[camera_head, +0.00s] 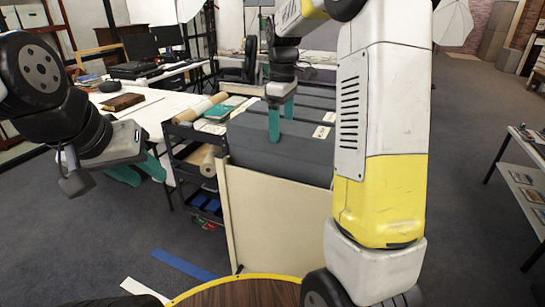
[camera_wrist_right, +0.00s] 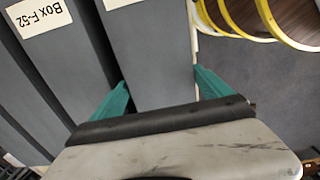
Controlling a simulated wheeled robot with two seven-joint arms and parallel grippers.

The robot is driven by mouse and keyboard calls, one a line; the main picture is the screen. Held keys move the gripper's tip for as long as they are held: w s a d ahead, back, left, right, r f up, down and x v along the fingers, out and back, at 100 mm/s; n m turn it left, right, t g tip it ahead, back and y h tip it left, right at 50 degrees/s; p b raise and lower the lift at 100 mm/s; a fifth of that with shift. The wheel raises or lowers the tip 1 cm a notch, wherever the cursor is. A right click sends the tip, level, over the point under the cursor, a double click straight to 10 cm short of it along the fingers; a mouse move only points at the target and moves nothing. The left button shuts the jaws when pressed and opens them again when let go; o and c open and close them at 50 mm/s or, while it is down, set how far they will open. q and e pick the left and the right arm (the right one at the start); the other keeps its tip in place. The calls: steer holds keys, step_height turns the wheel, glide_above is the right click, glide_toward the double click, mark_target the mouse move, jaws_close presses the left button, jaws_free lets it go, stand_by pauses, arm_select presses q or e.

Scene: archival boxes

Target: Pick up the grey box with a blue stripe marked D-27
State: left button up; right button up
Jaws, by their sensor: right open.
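Several grey archival boxes stand in a row on a cart. The nearest grey box (camera_head: 280,158) also shows in the right wrist view (camera_wrist_right: 150,60), lying between my fingertips. Its label is mostly cut off there and unreadable. The neighbouring grey box (camera_wrist_right: 62,60) has a white label reading "Box F-52". I see no blue stripe and cannot read D-27 anywhere. My right gripper (camera_head: 281,122) is open with teal fingers down at the nearest box; it also shows in the right wrist view (camera_wrist_right: 160,95). Contact cannot be told. My left gripper (camera_head: 139,171) is open and empty, left of the cart.
The cart's cream end panel (camera_head: 270,220) faces me. A white table (camera_head: 150,110) stands at the left, and a shelf with pictures (camera_head: 522,180) at the right.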

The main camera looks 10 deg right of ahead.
mark_target(282, 163)
steer(key=f, duration=0.4)
steer(key=shift+s+d+f, duration=0.15)
steer(key=shift+s+f, duration=0.05)
steer(key=shift+f, duration=0.2)
steer(key=c, duration=1.4)
steer(key=shift+r, duration=0.1)
steer(key=c, duration=0.3)
steer(key=shift+w+r, duration=0.1)
steer(key=shift+r, duration=0.05)
